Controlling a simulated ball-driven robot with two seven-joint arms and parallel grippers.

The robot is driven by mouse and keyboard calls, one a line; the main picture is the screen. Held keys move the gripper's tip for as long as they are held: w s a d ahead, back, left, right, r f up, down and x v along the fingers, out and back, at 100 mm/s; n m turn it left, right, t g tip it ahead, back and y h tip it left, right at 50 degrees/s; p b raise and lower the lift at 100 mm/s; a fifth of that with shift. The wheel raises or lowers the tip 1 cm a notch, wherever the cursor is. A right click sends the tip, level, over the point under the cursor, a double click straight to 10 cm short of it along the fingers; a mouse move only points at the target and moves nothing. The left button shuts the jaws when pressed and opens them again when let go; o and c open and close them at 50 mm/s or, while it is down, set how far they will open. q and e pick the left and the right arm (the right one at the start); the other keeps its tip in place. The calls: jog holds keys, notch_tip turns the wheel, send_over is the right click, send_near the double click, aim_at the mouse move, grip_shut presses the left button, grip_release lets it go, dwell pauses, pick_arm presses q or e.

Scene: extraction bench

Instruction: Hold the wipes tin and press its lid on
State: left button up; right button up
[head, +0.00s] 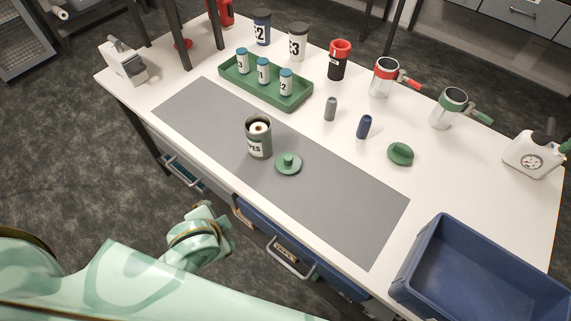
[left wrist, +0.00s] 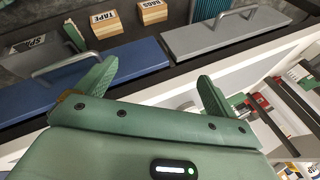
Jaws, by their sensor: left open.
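The wipes tin (head: 258,140) stands upright on the grey mat, its top open and a white roll showing inside. The green lid (head: 288,165) lies flat on the mat just right of the tin, its knob up, apart from it. My left gripper (head: 221,229) is low at the bench's front side, below and in front of the tin, touching neither. In the left wrist view its green fingers (left wrist: 158,70) are spread apart with nothing between them. Tin and lid do not show in that view. My right gripper is not in view.
The grey mat (head: 340,208) is otherwise clear. Behind it stand a green tray (head: 240,85) of small bottles, several cans and a green lump-like piece (head: 400,154). A blue bin (head: 440,262) is at the right front. Drawers with handles (left wrist: 90,75) lie along the bench front near my left gripper.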

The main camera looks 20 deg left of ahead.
pick_arm(q)
jog(key=w+d+r+m+h, duration=0.1)
jog(key=w+d+m, duration=0.1)
jog(key=d, duration=0.3)
jog(key=w+d+r+m+h, duration=0.1)
jog(key=w+d+m+h, duration=0.1)
jog(key=w+d, duration=0.3)
jog(key=w+d+r+m+h, duration=0.2)
jog(key=w+d, duration=0.1)
jog(key=d, duration=0.2)
jog(key=shift+w+d, duration=0.2)
jog(key=shift+w, duration=0.05)
jog(key=w+d+m, duration=0.1)
jog(key=w+d+r+m+g+h, duration=0.1)
jog(key=d, duration=0.1)
jog(key=w+d+m, duration=0.1)
jog(key=d+m, duration=0.1)
jog(key=shift+r+g+h, duration=0.3)
jog(key=shift+r+g, duration=0.1)
jog(key=w+m+g, duration=0.1)
jog(key=w+m, duration=0.1)
notch_tip(320, 180, up, 10)
jog(key=m+g+y, duration=0.3)
jog(key=m+y, duration=0.1)
send_over(289, 157)
jog(key=shift+r+b, duration=0.15)
jog(key=shift+b, duration=0.3)
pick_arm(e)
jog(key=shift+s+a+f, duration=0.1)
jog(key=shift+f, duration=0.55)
